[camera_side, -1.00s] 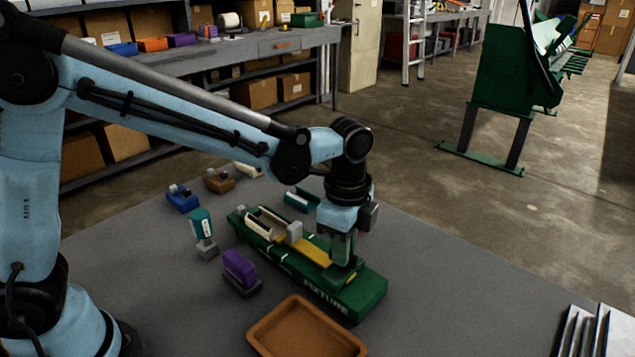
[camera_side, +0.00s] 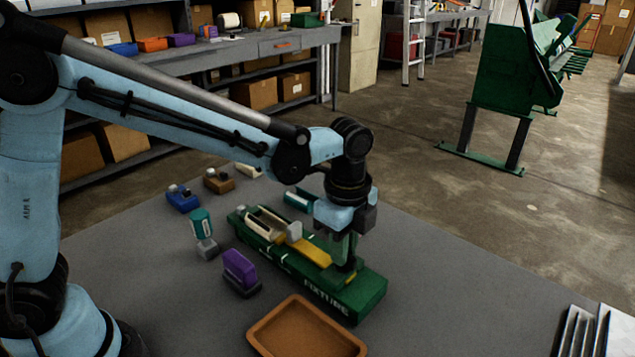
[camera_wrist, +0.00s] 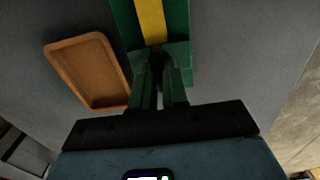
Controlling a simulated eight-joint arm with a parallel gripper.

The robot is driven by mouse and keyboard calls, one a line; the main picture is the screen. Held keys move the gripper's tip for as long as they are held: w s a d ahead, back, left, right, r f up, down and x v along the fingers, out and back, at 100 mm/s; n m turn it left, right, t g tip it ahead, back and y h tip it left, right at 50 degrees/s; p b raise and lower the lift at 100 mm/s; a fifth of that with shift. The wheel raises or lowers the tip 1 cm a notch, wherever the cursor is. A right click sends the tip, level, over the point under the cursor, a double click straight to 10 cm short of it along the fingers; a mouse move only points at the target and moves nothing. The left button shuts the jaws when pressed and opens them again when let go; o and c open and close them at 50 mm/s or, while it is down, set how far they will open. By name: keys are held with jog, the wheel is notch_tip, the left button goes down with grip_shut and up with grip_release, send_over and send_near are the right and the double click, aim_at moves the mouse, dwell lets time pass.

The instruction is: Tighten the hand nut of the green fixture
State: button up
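The green fixture (camera_side: 359,300) lies lengthwise on the grey table, with a yellow strip (camera_side: 315,254) along its top and a cream part with a grey block at its far end. The yellow strip also shows in the wrist view (camera_wrist: 150,20). My gripper (camera_side: 343,264) points down over the near end of the fixture. In the wrist view its two fingers (camera_wrist: 160,82) reach to the end of the yellow strip, with a narrow dark gap between them. The hand nut cannot be made out; the fingers cover that spot. I cannot tell whether they grip it.
An orange-brown tray (camera_side: 257,343) stands close in front of the fixture. A purple block (camera_side: 239,268), a teal-topped piece (camera_side: 202,232), a blue piece (camera_side: 182,198) and a brown piece (camera_side: 218,181) stand to its left. A teal part (camera_side: 297,199) lies behind it.

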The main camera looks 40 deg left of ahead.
jog(key=o, duration=0.4)
notch_tip(320, 180, up, 12)
dwell(0.7)
jog(key=s+a+f+n+t, duration=0.3)
jog(key=s+a+n, duration=0.1)
jog(key=a+n, duration=0.3)
jog(key=s+a+f+n+t, duration=0.3)
jog(key=a+n, duration=0.5)
jog(key=n, duration=0.3)
jog(key=s+t, duration=0.1)
jog(key=s, duration=0.1)
jog(key=shift+s, duration=0.3)
